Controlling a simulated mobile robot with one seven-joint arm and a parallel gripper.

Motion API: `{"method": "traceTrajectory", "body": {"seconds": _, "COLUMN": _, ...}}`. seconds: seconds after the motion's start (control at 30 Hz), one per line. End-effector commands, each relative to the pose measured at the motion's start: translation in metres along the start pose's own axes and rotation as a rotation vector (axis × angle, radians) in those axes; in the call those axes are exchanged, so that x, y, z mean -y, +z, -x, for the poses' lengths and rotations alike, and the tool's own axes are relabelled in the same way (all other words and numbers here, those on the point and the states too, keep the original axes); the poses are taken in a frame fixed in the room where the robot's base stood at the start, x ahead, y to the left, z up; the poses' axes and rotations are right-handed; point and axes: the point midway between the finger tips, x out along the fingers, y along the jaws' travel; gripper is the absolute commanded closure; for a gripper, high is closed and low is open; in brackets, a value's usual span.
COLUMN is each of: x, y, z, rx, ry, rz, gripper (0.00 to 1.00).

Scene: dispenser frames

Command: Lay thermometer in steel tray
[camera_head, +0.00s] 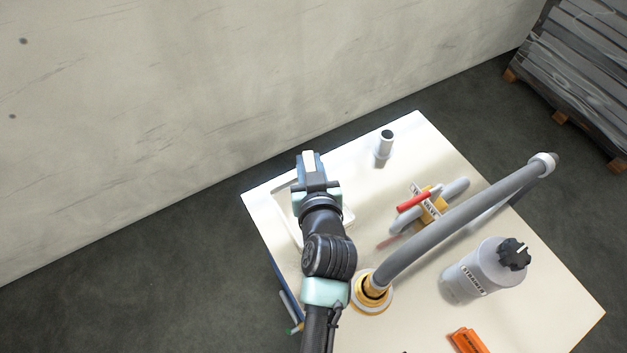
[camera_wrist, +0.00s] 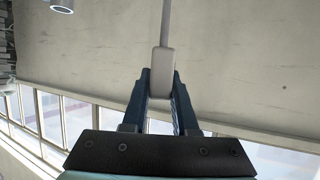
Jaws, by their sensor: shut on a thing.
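My gripper (camera_head: 311,172) is shut on the thermometer (camera_head: 308,160), whose pale grey handle shows between the fingertips. In the wrist view my gripper (camera_wrist: 161,82) grips the lower end of the handle (camera_wrist: 162,60). A thin grey stem runs up from the handle out of the top of the view. A pale tray (camera_head: 284,203) lies at the left corner of the table, in line with my gripper and mostly hidden behind it and my arm. The head view does not show clearly how high the thermometer is above the tray.
On the white table (camera_head: 548,290) stand a grey tube (camera_head: 384,146), a valve with a red handle (camera_head: 413,201), a long slanting grey pipe (camera_head: 455,219), a strainer bottle (camera_head: 478,270) and an orange item (camera_head: 467,341). A wall (camera_head: 180,100) rises behind.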

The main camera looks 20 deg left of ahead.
Motion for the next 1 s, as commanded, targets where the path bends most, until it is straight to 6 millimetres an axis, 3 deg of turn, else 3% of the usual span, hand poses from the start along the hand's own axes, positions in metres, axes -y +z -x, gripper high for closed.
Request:
{"method": "traceTrajectory", "body": {"seconds": 0.4, "x": 0.000, "y": 0.046, "z": -0.019, "rx": 0.000, "ry": 0.000, "rz": -0.001, "gripper": 1.00}}
{"method": "traceTrajectory", "body": {"seconds": 0.83, "x": 0.000, "y": 0.052, "z": -0.022, "rx": -0.002, "ry": 0.001, "rz": 0.000, "gripper": 1.00}}
{"method": "traceTrajectory", "body": {"seconds": 0.87, "x": 0.000, "y": 0.051, "z": -0.021, "rx": -0.002, "ry": 0.001, "rz": 0.000, "gripper": 0.68}}
{"method": "traceTrajectory", "body": {"seconds": 1.0, "x": 0.000, "y": 0.051, "z": -0.021, "rx": -0.001, "ry": 0.000, "rz": 0.000, "gripper": 0.43}}
